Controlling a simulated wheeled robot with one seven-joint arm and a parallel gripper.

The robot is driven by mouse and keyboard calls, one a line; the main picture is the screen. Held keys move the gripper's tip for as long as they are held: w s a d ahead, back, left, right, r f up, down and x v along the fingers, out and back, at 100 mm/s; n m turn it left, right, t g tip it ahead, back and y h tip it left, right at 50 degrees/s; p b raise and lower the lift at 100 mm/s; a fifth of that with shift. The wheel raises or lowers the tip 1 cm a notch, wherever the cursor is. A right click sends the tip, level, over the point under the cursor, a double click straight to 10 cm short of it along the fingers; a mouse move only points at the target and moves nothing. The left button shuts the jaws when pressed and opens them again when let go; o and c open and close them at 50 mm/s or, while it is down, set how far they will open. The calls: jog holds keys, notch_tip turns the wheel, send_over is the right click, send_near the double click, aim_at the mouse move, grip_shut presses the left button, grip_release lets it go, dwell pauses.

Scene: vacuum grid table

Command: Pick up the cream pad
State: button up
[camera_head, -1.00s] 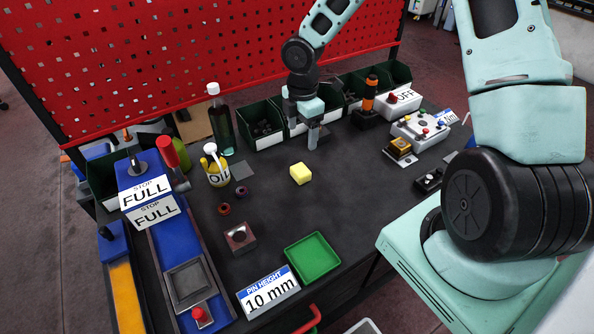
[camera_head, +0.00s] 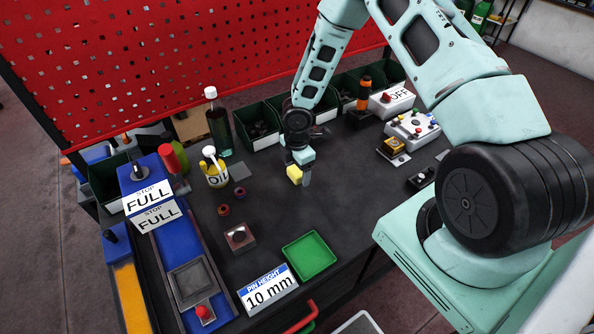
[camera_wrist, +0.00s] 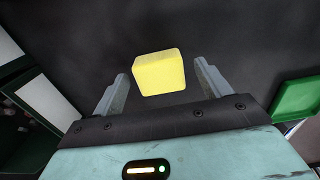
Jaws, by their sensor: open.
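The cream pad (camera_head: 293,174) shows as a pale yellow block on the dark table top, near the middle of the head view. It also shows in the wrist view (camera_wrist: 159,73), just beyond and between the two fingers. My gripper (camera_wrist: 163,84) is open, with one finger on each side of the pad's line and a gap to both. In the head view my gripper (camera_head: 298,172) points down at the pad and hides part of its right side. I cannot tell how high the fingertips are above the table.
A green tray (camera_head: 309,256) lies at the front. An oil can (camera_head: 214,170) and a dark bottle (camera_head: 219,125) stand to the left. Green bins (camera_head: 262,140) line the back. The table around the pad is mostly clear.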

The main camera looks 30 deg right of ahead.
aim_at(297, 170)
jog(key=shift+f, duration=0.4)
jog(key=c, duration=1.1)
jog(key=shift+r, duration=0.1)
notch_tip(297, 170, up, 10)
jog(key=shift+f+b, duration=0.1)
jog(key=shift+b, duration=0.9)
jog(key=shift+o, duration=1.4)
jog(key=shift+c, duration=0.8)
